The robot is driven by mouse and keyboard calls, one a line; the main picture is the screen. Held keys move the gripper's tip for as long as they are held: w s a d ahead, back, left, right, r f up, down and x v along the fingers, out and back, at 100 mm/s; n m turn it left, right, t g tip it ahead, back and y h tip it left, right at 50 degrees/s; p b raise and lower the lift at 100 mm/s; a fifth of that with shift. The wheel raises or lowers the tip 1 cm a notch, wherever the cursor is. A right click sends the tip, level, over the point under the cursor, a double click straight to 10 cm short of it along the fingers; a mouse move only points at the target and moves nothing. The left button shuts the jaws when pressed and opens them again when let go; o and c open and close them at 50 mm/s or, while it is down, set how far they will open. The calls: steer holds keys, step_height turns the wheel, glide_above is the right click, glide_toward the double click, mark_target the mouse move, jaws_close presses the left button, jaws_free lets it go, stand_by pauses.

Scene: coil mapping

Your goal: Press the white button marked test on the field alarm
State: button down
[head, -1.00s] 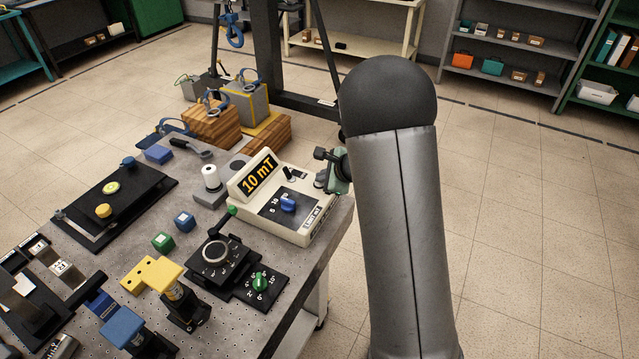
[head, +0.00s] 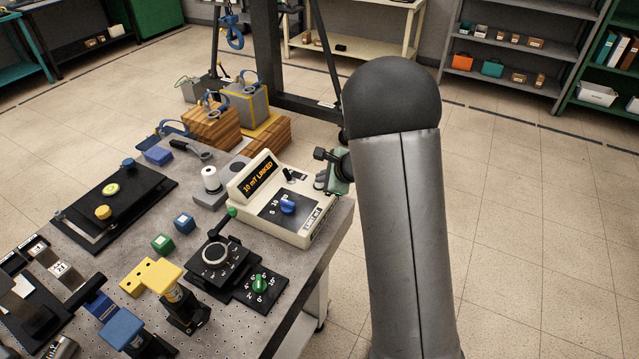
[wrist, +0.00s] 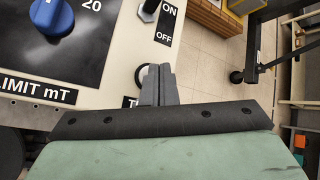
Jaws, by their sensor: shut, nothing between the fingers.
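The field alarm (head: 262,228) is a cream box at the table's right edge, with a slanted display (head: 257,177) reading "10 mT LINKED". My gripper (head: 321,181) is shut and empty, with its fingertips at the right end of the box's top panel. In the wrist view the closed fingertips (wrist: 157,72) cover most of a round, dark-rimmed spot on the panel beside a label starting with "T" (wrist: 130,102).
The panel also has a blue knob (head: 288,204) on a dark dial plate and an ON/OFF switch (head: 289,173). A black unit with a green knob (head: 260,284) stands in front. Wooden blocks (head: 211,127) stand behind. Open floor lies to the right.

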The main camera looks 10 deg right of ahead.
steer(key=shift+r, duration=0.45)
steer(key=shift+r, duration=0.1)
steer(key=shift+r+p, duration=1.75)
steer(key=shift+r, duration=0.7)
